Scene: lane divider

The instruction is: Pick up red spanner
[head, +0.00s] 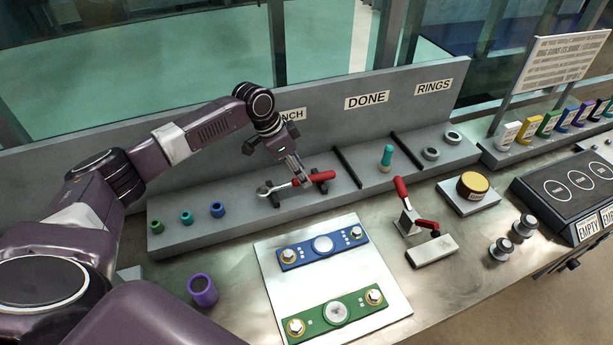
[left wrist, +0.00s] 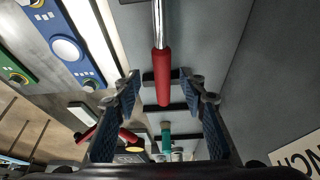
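The red spanner (head: 318,179) has a red handle and a silver shaft and head. It lies on dark supports on the grey ledge (head: 230,228), in front of a panel whose label is partly hidden by my arm. My left gripper (head: 299,178) is over the spanner, near the inner end of the handle. In the left wrist view the fingers (left wrist: 163,88) are spread, and the red handle (left wrist: 162,75) shows in the gap between them. I cannot tell whether the fingertips reach down beside it. My right gripper is not in view.
Dark divider bars (head: 346,167) stand right of the spanner, then a teal peg (head: 386,157) and grey rings (head: 431,154). Several small coloured sockets (head: 187,217) stand at the ledge's left. A red-handled clamp (head: 407,207) and a plate with blue and green parts (head: 375,270) are in front.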

